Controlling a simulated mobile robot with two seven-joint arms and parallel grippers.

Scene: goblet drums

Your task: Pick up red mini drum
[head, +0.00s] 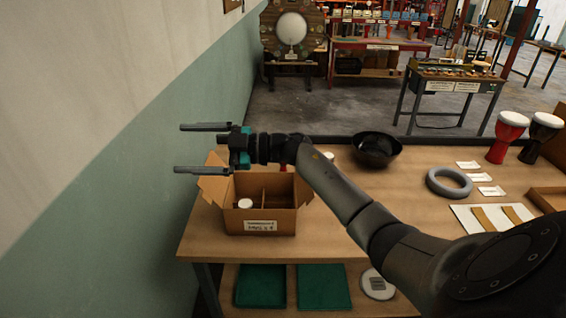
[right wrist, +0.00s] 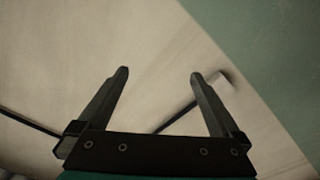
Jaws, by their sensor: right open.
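My right gripper (head: 178,148) is open and empty, above and left of the cardboard box (head: 262,222), with its fingers pointing left at the wall. In the right wrist view the open fingers (right wrist: 158,74) have only wall behind them. A red goblet drum (head: 508,140) with a white head stands upright at the table's far right, well away from this gripper. A small red patch (head: 284,168) shows behind the box, mostly hidden by my arm; I cannot tell what it is. A small white round top (head: 245,204) shows inside the box's left compartment. My left gripper is not in view.
A black bowl (head: 376,149), a grey ring (head: 449,182) and a dark goblet drum (head: 540,140) are on the table (head: 345,251). A white board with brown strips (head: 470,222) lies at the right. The wall (head: 120,190) is close on the left.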

